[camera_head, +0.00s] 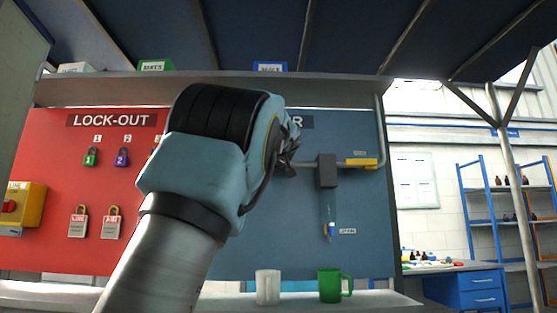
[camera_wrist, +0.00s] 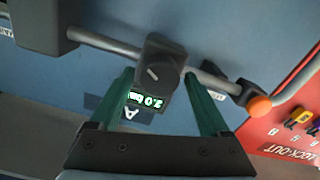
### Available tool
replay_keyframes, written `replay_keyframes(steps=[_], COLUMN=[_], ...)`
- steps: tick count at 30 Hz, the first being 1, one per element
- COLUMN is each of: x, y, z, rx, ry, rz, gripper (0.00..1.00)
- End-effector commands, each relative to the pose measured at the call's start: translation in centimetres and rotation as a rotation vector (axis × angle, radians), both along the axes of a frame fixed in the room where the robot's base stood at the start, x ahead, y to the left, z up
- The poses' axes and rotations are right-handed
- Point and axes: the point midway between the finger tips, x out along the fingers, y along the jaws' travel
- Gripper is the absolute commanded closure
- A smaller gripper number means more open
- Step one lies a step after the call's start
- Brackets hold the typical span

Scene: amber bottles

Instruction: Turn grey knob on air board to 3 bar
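The dark grey knob (camera_wrist: 157,72), with a light pointer line on its face, sits on the pipe of the blue air board (camera_wrist: 95,75). Below it in the wrist view is a small display (camera_wrist: 147,101) with lit green characters, seen tilted and inverted, too small to read surely. My gripper (camera_wrist: 160,73) is open, its two green fingers on either side of the knob. A small gap seems to show at the left finger; contact cannot be told. In the head view my gripper (camera_head: 290,158) is mostly hidden by my wrist, which covers the knob.
The air board (camera_head: 352,215) also carries a grey box (camera_head: 327,171) and a yellow valve handle (camera_head: 362,163). An orange ball end (camera_wrist: 259,106) is beside the knob. The red lock-out board (camera_head: 60,150) is left. A white mug (camera_head: 267,287) and green mug (camera_head: 330,286) stand below.

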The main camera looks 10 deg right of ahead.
Motion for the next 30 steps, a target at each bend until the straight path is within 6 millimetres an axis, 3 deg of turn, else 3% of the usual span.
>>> replay_keyframes(steps=[2,20,30], x=[-0.01,-0.02,0.00], y=[0.01,0.03,0.11], z=[0.01,0.02,-0.01], rx=[0.000,0.000,0.049], ry=[0.000,0.000,-0.009], rz=[0.000,0.000,0.002], gripper=[0.30,0.97,0.98])
